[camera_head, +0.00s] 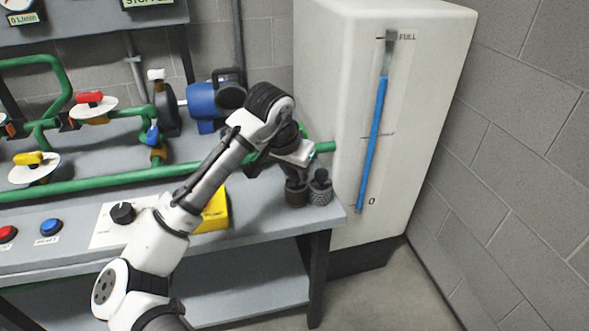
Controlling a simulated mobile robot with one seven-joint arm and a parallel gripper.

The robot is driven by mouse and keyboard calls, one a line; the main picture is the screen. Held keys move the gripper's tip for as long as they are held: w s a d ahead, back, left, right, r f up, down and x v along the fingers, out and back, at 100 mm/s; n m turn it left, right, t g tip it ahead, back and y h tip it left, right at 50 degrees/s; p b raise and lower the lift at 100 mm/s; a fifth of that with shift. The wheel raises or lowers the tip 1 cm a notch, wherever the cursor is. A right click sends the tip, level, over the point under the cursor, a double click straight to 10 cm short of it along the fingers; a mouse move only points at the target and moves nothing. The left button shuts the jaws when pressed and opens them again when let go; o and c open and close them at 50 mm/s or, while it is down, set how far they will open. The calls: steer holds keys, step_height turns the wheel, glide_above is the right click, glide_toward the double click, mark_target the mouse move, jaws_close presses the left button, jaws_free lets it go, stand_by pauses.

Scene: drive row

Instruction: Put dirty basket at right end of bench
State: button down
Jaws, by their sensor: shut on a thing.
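Two small dark baskets stand side by side at the right end of the grey bench (265,222). The left basket (296,196) looks darker and browner, and I take it as the dirty one. The right basket (320,193) shows a paler mesh wall and a black knob on top. My gripper (297,173) reaches down from above and is shut on the top of the left basket, hiding its knob. The left basket appears upright at bench level; I cannot tell if its bottom touches the bench. The two baskets are very close, perhaps touching.
Green pipes (90,187) with valves and a blue motor (204,104) run behind my arm. A yellow block (214,212) sits left of the baskets. A white tank (345,80) with a blue level gauge stands just behind the bench's right end.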

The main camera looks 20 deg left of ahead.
steer(key=shift+f, duration=0.1)
steer(key=c, duration=1.1)
jaws_free()
steer(key=v, duration=1.2)
steer(key=shift+p, duration=0.3)
